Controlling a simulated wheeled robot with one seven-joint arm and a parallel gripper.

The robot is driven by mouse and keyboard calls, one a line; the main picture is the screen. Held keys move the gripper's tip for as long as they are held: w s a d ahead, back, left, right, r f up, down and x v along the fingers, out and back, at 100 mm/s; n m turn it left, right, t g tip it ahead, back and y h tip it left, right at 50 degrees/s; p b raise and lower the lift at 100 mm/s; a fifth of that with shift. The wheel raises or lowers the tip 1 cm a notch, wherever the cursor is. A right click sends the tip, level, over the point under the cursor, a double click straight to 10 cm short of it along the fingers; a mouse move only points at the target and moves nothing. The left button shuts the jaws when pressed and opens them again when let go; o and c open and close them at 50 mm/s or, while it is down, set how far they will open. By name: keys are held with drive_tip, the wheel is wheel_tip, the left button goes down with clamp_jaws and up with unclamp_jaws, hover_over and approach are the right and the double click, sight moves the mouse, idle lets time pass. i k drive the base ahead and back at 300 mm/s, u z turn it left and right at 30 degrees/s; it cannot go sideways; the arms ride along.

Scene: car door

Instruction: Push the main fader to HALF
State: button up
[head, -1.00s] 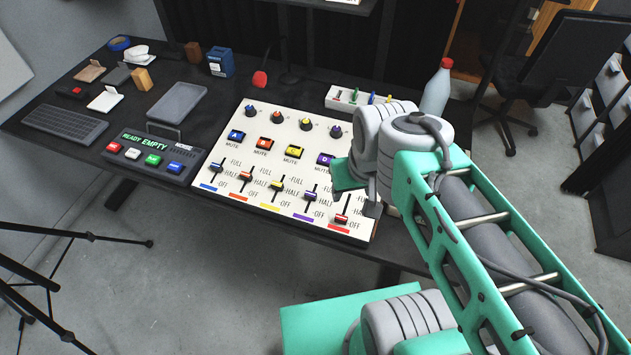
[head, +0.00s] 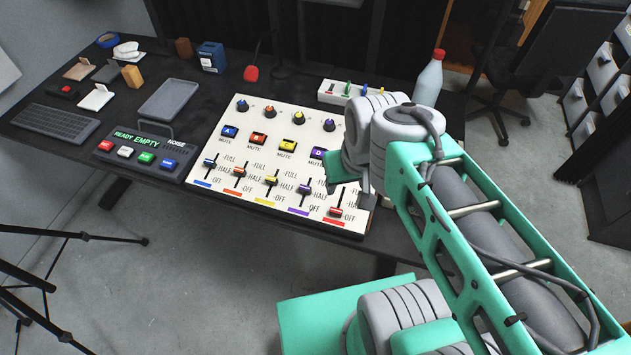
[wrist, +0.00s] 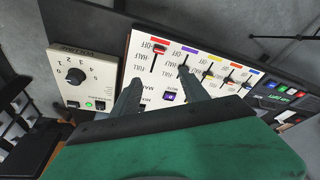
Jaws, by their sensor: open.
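The fader with the red strip, which I take as the main fader (head: 336,211), is at the right end of the fader row on the white mixer panel (head: 262,137). Its red knob sits low in the slot, near OFF. In the wrist view the same red fader (wrist: 157,48) shows at the upper left of the panel. My gripper (wrist: 160,84) is open and empty, with its two fingers apart over the panel on the side of the FULL marks. In the head view my gripper is partly hidden by my wrist at the panel's right edge.
Other faders stand beside it, the nearest with a purple knob (wrist: 184,68). A box with a dial (wrist: 80,78) lies near the panel. A bottle (head: 429,80) stands behind my arm. A button box (head: 143,150) is left of the panel.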

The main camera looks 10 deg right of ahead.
sight(335, 212)
drive_tip(key=u, duration=0.5)
drive_tip(key=k, duration=0.65)
drive_tip(key=u, duration=1.15)
drive_tip(key=i, duration=1.15)
drive_tip(key=z, duration=0.55)
